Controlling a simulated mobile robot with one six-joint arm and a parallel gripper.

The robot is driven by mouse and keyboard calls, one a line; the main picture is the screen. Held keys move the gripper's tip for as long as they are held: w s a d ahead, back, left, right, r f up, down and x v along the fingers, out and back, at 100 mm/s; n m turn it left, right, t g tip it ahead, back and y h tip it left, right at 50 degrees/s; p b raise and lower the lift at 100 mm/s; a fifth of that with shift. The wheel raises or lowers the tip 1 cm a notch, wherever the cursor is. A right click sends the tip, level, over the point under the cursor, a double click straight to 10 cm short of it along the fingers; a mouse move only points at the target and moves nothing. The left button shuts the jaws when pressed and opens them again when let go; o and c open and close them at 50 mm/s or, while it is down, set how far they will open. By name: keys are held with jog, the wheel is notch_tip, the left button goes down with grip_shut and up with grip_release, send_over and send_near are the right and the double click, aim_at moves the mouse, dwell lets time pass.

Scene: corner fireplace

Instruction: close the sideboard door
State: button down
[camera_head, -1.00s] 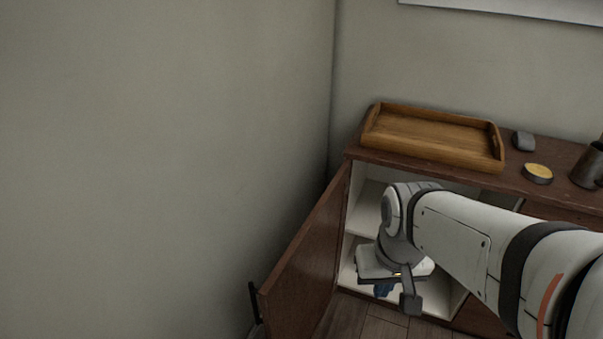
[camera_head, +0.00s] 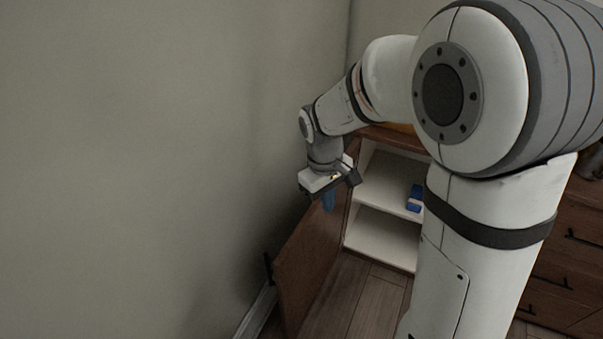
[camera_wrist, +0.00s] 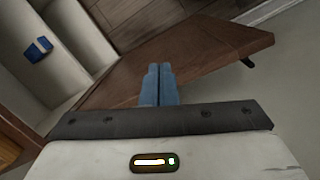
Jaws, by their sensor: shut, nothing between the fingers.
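The sideboard door (camera_head: 312,262) is brown wood and stands wide open, swung out toward the wall on the left. Its dark handle (camera_head: 268,268) is at the outer edge, on the side facing the wall. The sideboard (camera_head: 384,231) shows its white open inside with a shelf. My gripper (camera_head: 328,202) is shut and empty, with blue fingers, over the door near its hinge end. In the wrist view the fingertips (camera_wrist: 159,68) overlap the door (camera_wrist: 195,62); I cannot tell whether they touch. The handle (camera_wrist: 247,62) shows there at the door's far right edge.
A blue box (camera_head: 414,199) sits on the shelf inside the sideboard. The grey wall (camera_head: 150,170) is close on the left, with a white baseboard (camera_head: 255,315). Drawers (camera_head: 567,262) are at the right. Wooden floor (camera_head: 355,295) is clear before the opening.

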jog(key=w+a+f+n+h+p, duration=0.1)
jog(key=w+a+n+p, duration=0.1)
jog(key=a, duration=0.3)
jog(key=w+a+f+n+p, duration=0.2)
jog(key=a+n+p, duration=0.1)
jog(key=a, duration=0.1)
notch_tip(320, 180, down, 10)
jog(key=s+d, duration=0.1)
jog(key=shift+s+d+g, duration=0.2)
jog(key=shift+d+g, duration=0.1)
jog(key=shift+d, duration=0.05)
